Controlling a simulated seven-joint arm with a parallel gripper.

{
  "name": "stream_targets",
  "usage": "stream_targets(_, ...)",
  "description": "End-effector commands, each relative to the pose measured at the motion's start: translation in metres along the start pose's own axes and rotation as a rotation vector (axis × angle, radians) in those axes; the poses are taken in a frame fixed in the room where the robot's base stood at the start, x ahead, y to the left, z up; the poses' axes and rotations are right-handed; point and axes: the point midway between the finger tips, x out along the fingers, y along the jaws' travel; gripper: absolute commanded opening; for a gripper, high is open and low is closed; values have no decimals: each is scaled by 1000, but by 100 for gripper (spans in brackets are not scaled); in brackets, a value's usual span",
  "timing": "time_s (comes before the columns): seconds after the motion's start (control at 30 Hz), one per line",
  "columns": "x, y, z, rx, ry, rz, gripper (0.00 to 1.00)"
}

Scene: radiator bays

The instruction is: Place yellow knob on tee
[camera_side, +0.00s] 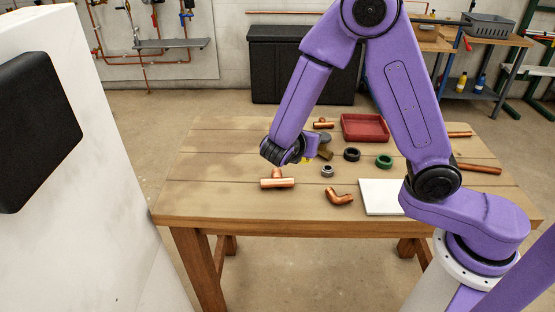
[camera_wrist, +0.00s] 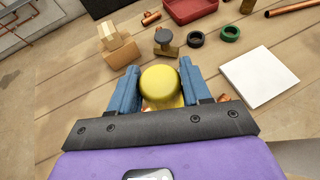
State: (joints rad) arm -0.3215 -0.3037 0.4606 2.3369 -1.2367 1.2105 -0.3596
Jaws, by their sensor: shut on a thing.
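My gripper (camera_wrist: 159,82) is shut on the yellow knob (camera_wrist: 160,82), whose rounded top shows between the two blue fingers in the wrist view. In the side view my gripper (camera_side: 304,157) is above the table, just right of and above a copper tee (camera_side: 284,183). This tee lies on the near part of the table with its branch pointing up. I cannot tell whether the knob touches the tee.
A smaller copper tee (camera_wrist: 151,18), a dark-topped brass fitting (camera_wrist: 165,48), black ring (camera_wrist: 195,39) and green ring (camera_wrist: 230,33) lie farther back. Tan blocks (camera_wrist: 119,48) stand left of them. A red tray (camera_side: 365,128), copper elbow (camera_side: 340,198) and white plate (camera_side: 380,197) are also on the table.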

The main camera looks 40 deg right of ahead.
Motion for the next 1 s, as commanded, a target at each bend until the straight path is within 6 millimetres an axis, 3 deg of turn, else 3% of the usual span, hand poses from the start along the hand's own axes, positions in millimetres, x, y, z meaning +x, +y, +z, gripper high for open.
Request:
stream_targets(0.17, 20, 36, -10, 1, -1, -4, 14)
stream_targets(0.4, 43, 62, -37, -2, -1, -1, 14)
stream_targets(0.77, 59, 81, -55, 0, -1, 0, 14)
stream_targets(1.0, 72, 83, -80, -1, 0, -1, 14)
